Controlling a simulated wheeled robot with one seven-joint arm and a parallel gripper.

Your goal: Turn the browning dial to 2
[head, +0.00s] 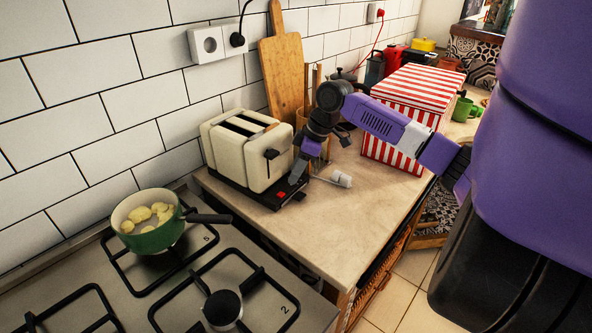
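A cream toaster (230,158) with two slots stands on a black base (256,197) on the counter, near the tiled wall. A dark lever (270,154) shows on its end face. A small red spot (281,194) shows on the base below that end. My gripper (297,181) points down just right of the toaster's lower end, very near the base. Its fingertips are small and dark here, so I cannot tell whether they are open or touching anything. I cannot make out the browning dial or its setting.
A green pot (148,238) with pale pieces sits on the stove (68,268) at left. A white cylinder (343,178) lies right of my gripper. A red-striped box (408,95) and a wooden board (281,75) stand behind. The front counter (325,235) is clear.

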